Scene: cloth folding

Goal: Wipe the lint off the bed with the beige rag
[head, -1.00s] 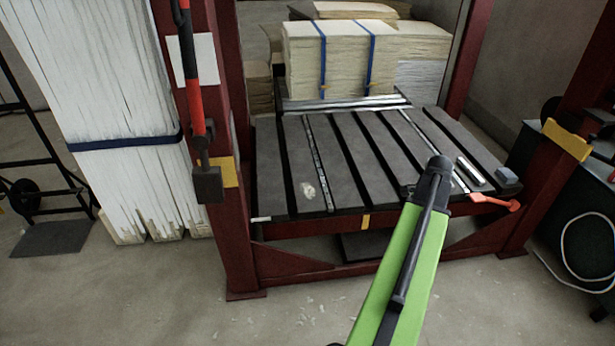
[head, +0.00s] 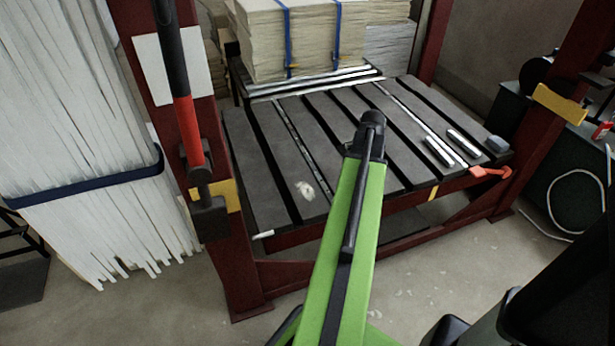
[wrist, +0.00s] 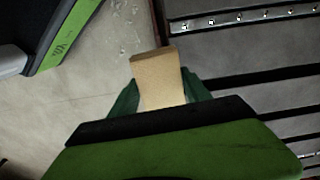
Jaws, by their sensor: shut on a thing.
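The bed (head: 262,178) is a dark slatted platform in a red frame. A small whitish clump of lint (head: 305,190) lies on a slat near its front left. In the wrist view, my gripper (wrist: 160,98) is shut on the beige rag (wrist: 158,72), which sticks out beyond the dark green fingers. The rag appears over the floor beside the bed, whose slats (wrist: 240,50) show at the right. I cannot tell the rag's height. The head view shows my green arm in front of the bed, but not the gripper or rag.
Strapped paper stacks (head: 305,40) stand behind the bed. Metal bars (head: 464,141), a grey block (head: 497,144) and a red lever (head: 490,172) are at its right. A red post (head: 230,262) rises at the front left corner, beside tall white sheets (head: 80,130). Front floor is open.

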